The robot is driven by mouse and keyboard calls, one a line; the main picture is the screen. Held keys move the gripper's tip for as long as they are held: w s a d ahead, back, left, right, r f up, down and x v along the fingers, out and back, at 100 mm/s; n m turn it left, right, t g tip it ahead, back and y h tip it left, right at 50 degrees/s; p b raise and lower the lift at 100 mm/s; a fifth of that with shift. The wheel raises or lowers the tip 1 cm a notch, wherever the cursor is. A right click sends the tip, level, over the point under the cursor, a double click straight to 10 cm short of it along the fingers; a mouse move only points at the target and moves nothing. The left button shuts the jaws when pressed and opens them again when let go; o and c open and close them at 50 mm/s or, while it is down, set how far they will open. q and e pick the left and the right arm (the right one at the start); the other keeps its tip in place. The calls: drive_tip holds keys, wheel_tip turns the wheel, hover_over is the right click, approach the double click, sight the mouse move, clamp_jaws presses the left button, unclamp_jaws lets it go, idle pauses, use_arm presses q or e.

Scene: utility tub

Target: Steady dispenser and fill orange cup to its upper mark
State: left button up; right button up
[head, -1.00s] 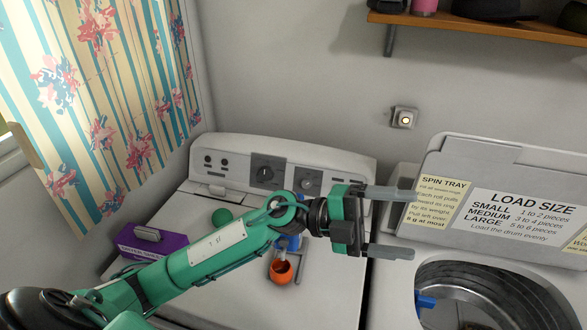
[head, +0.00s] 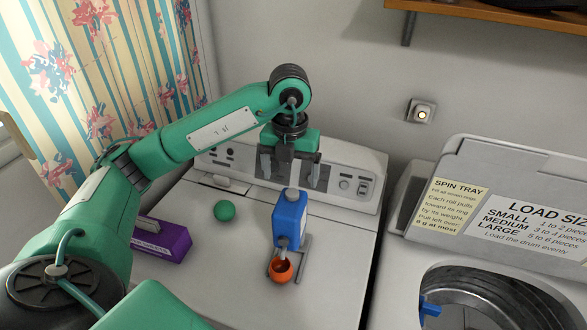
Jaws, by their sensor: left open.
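The blue dispenser (head: 290,217) stands upright on the white machine top, with a light grey cap and a spout at its front. The orange cup (head: 281,271) sits below the spout, its opening facing up and dark inside; its marks and fill level are too small to tell. My left gripper (head: 291,178) points down, open and empty, its two fingers above and behind the dispenser's cap, apart from the cup. My right gripper is not in view.
The control panel (head: 345,183) rises behind. At right is an open drum (head: 490,300) with a blue object inside and a raised lid with labels (head: 449,206). A shelf (head: 500,15) is above.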

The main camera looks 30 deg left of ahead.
sight(291, 214)
use_arm(q)
wheel_tip(291, 214, down, 13)
drive_tip(key=p, duration=0.4)
drive_tip(key=shift+r, duration=0.2)
drive_tip(key=shift+f, duration=0.5)
drive_tip(key=c, duration=1.8)
drive_tip(key=shift+o, duration=0.2)
